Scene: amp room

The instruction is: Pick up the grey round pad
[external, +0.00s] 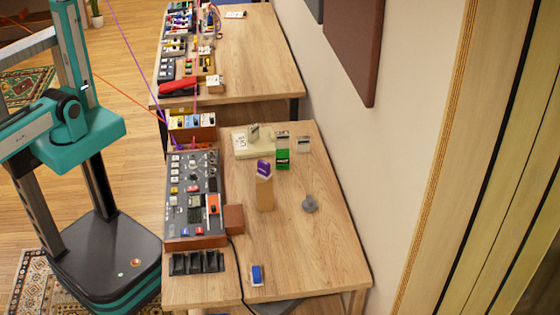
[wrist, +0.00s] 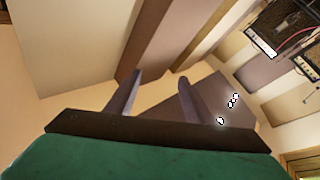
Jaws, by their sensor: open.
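The grey round pad (external: 310,204) sits on the right side of the near wooden table in the external view, apart from other things. My gripper (wrist: 158,85) shows in the wrist view with its two fingers spread apart and nothing between them. It faces the walls and panels of the room, and the pad is not in that view. In the external view my arm stands left of the tables and my gripper is out of frame.
The near table (external: 300,265) holds a large mixer-like panel (external: 193,200), a wooden block with a purple item (external: 264,185), a green box (external: 282,159) and a small blue item (external: 257,275). A wall runs along the right. Bare tabletop surrounds the pad.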

